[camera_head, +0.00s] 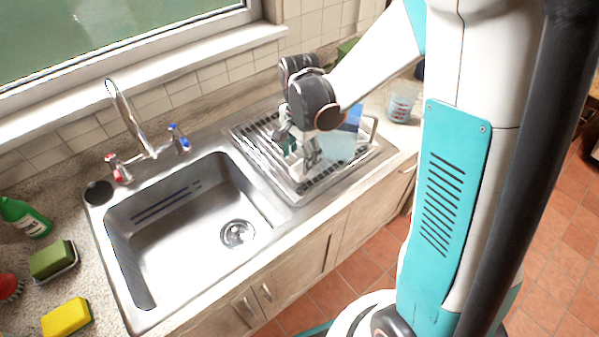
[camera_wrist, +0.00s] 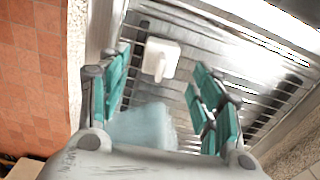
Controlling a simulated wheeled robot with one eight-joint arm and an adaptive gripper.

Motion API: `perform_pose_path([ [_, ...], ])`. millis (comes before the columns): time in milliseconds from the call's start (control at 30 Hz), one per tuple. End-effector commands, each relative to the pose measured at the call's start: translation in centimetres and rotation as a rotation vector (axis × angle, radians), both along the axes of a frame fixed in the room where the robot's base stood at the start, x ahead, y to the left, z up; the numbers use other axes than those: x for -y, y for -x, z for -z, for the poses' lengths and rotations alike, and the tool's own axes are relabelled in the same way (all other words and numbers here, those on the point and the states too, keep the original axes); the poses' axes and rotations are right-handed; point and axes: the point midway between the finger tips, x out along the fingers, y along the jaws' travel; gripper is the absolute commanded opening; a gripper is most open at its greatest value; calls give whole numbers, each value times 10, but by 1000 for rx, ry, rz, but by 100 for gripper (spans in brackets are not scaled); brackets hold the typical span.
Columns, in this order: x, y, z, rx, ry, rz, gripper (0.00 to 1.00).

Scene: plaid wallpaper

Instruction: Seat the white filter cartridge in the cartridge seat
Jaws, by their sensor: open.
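My gripper (camera_head: 300,158) is over the drying rack beside the sink, pointing down. In the wrist view its green-padded fingers are open (camera_wrist: 161,70) with nothing held between them. A small white squarish piece with a short tab (camera_wrist: 158,58) lies on the rack, between and beyond the fingertips; it may be the filter cartridge, but I cannot tell surely. A translucent pale-blue container (camera_wrist: 143,126) is close below the fingers. A pale-blue container (camera_head: 341,147) also shows right of my gripper in the head view. I cannot make out the cartridge seat.
The metal drying rack (camera_head: 367,163) has raised wire bars. The empty sink (camera_head: 180,250) and its faucet (camera_head: 125,110) are to the left. A measuring cup (camera_head: 402,102) stands behind right. Sponges (camera_head: 66,318) and a green bottle (camera_head: 24,218) are far left.

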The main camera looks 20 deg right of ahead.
Motion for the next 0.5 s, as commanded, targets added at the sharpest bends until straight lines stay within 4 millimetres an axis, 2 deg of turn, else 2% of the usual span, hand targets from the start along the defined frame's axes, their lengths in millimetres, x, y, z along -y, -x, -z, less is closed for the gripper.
perform_pose_path([
  [33,-1,-1,11,0,0,-1,59],
  [167,0,0,26,0,1,0,59],
  [400,0,0,28,0,1,0,59],
  [433,0,0,27,0,1,0,55],
  [500,0,0,27,0,1,0,39],
])
